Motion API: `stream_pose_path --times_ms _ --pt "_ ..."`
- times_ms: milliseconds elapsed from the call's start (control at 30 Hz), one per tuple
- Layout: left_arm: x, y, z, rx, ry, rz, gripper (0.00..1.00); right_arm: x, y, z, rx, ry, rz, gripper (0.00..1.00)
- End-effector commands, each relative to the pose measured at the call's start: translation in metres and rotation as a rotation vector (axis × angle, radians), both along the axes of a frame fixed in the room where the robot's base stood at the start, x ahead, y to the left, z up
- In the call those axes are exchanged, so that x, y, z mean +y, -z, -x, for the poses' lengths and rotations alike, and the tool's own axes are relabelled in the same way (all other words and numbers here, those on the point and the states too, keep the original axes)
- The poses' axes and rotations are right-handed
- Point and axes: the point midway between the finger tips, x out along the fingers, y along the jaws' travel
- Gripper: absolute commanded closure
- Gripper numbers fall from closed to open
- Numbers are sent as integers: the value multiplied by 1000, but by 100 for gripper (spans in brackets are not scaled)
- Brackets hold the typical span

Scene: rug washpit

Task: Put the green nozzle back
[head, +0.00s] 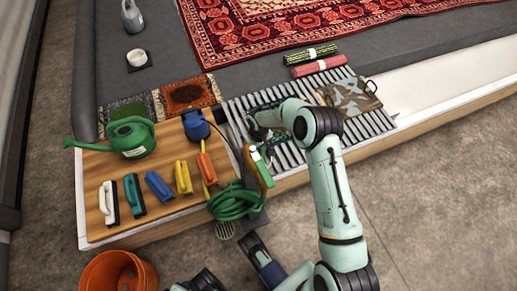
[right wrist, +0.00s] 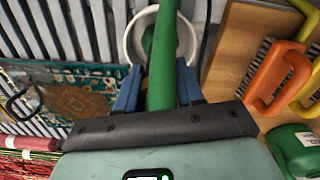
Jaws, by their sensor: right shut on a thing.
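The green nozzle (right wrist: 162,55) shows in the right wrist view as a long green shaft between the two blue fingers of my right gripper (right wrist: 160,85). The gripper is shut on it. A round white ring or cup (right wrist: 133,42) lies behind the nozzle in that view, in line with it; I cannot tell whether the nozzle is inside it. In the head view my right gripper (head: 257,138) is at the board's right edge, mostly hidden by its own wrist. A white, green and orange piece (head: 263,168) shows just below it.
A wooden board (head: 95,167) carries several brushes, a blue item (head: 196,124) and a green watering can (head: 131,138). A coiled green hose (head: 235,203) hangs at its right end. An orange bucket (head: 117,273) stands below. The slatted grate (head: 290,135) lies right.

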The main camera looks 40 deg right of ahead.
Motion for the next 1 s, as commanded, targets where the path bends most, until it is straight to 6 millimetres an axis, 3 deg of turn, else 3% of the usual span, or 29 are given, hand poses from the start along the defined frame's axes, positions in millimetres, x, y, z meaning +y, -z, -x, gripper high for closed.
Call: stream_pose_path --times_ms 267,300,367,767,1000 --pt "1 4 3 12 -1 0 47 0 3 0 -1 0 0 98" --pt "1 3 4 12 -1 1 47 0 3 0 0 0 -1 53" --pt "1 3 4 12 -1 0 47 0 3 0 0 0 -1 37" --pt "0 -3 -2 -6 0 -1 47 0 -4 0 -1 0 0 37" --pt "-3 -24 -24 -80 3 -4 47 0 -53 -1 -5 -1 1 37"
